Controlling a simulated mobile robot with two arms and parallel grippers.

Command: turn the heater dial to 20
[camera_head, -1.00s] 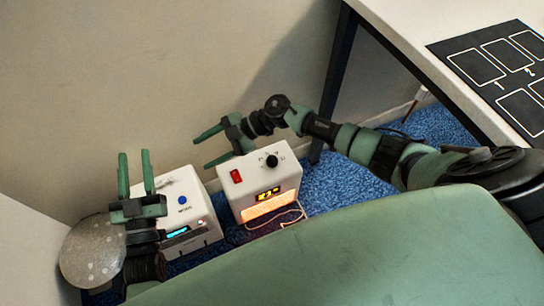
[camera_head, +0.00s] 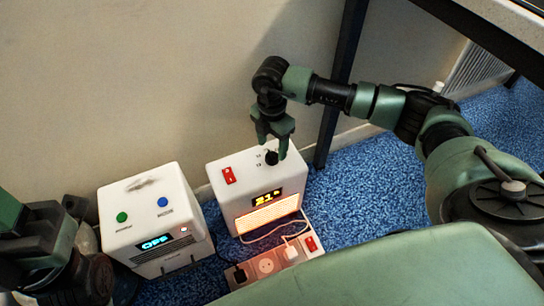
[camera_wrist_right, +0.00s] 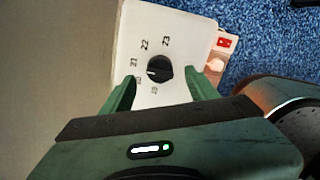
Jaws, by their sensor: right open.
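The heater (camera_head: 235,205) is a white box on the floor with a glowing orange front and an amber display that seems to read about 21. Its black dial (camera_head: 271,158) is on top and also shows in the right wrist view (camera_wrist_right: 159,68), ringed by numbers including 21, 22 and 23. A pale pointer on the dial faces left, near 21 and the mark below it. My right gripper (camera_head: 272,146) is open above the dial, and in the wrist view its fingers (camera_wrist_right: 162,86) are either side of it, apparently without touching. My left gripper (camera_head: 38,235) is partly cut off, its fingers unclear.
A red switch (camera_head: 229,175) is on the heater's top. A power strip (camera_head: 267,265) lies in front. A wall is behind; blue carpet is free at right.

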